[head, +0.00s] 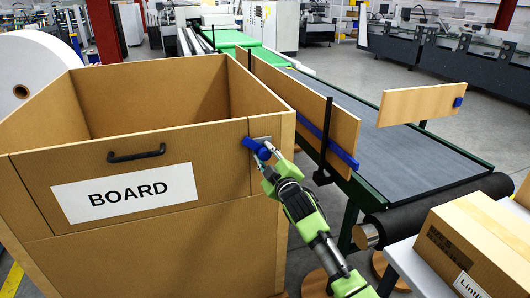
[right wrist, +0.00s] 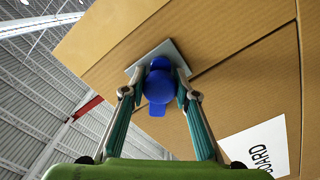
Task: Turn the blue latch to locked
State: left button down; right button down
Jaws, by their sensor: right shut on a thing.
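The blue latch (head: 252,144) sits on a small grey metal plate (head: 262,139) at the upper right corner of the front of the large brown box marked BOARD (head: 80,240). My right gripper (head: 264,153) is at the latch, its fingers closed around it. In the right wrist view the blue latch (right wrist: 159,86) lies between the two fingertips of my right gripper (right wrist: 158,92), with the grey plate (right wrist: 140,68) behind it. The fingers partly cover the latch's sides. The exact angle of the latch is hard to tell. My left gripper does not show.
A black handle (head: 136,156) and a white BOARD label (head: 125,192) are on the box front. Right of the box is a conveyor (head: 400,150) with wooden side boards (head: 300,95). A carton (head: 470,245) stands at the lower right on a pale surface.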

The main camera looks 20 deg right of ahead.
jog(key=n+p, duration=0.1)
jog(key=n, duration=0.3)
jog(key=shift+n, duration=0.3)
jog(key=shift+n+p, duration=0.4)
jog(key=shift+n, duration=1.2)
jog(key=c, duration=1.6)
grip_release()
jog(key=shift+s, duration=0.1)
jog(key=s, duration=1.1)
jog(key=shift+s+d, duration=0.25)
jog(key=shift+s, duration=0.15)
